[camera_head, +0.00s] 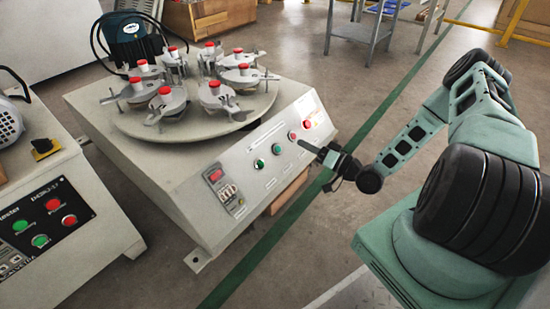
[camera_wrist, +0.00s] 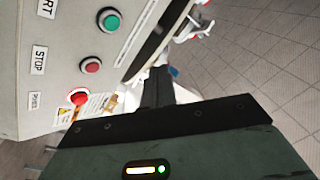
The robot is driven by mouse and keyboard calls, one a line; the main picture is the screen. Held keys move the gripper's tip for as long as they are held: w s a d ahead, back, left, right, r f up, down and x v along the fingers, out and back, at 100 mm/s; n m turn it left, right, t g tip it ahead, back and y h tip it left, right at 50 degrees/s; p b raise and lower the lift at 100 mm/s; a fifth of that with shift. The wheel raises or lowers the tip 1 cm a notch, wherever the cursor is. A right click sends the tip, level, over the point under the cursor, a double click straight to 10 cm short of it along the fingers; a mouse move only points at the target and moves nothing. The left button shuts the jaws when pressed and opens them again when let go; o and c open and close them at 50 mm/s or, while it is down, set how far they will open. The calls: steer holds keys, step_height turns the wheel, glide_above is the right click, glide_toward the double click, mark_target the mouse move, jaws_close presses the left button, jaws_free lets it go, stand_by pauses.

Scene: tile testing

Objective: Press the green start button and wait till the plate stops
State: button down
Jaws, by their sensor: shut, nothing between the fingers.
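The testing machine (camera_head: 190,195) has a sloped front panel with a row of buttons. A green button (camera_head: 277,149) sits just left of a red button (camera_head: 292,135). In the wrist view the green button (camera_wrist: 109,20) is near the top, beside a label cut off to "RT". The red button (camera_wrist: 91,66) below it is beside a "STOP" label. The round plate (camera_head: 165,130) on top carries several clamps with red knobs. My gripper (camera_head: 301,143) is shut and empty, in front of the panel near the red button. Any gap between fingertips and panel is hard to judge.
Another green button (camera_head: 259,164) and a red switch with a display are further left on the panel. A red mushroom button (camera_wrist: 78,98) is beyond STOP. A second control box (camera_head: 60,210) stands at left.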

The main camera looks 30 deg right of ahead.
mark_target(277, 149)
steer(key=shift+f, duration=0.1)
stand_by(0.3)
steer(key=shift+w+a+f+b, duration=0.4)
steer(key=shift+w+f+b, duration=0.5)
steer(key=shift+w, duration=0.15)
steer(key=shift+w+a+f+b, duration=0.35)
steer(key=shift+w+f+b, duration=0.55)
steer(key=shift+w, duration=0.2)
steer(key=shift+w+a+f+b, duration=0.4)
steer(key=shift+w+f+b, duration=0.45)
steer(key=shift+w+f, duration=0.15)
steer(key=shift+w, duration=0.15)
steer(key=shift+w+a+f, duration=0.1)
steer(key=shift+w+f, duration=0.1)
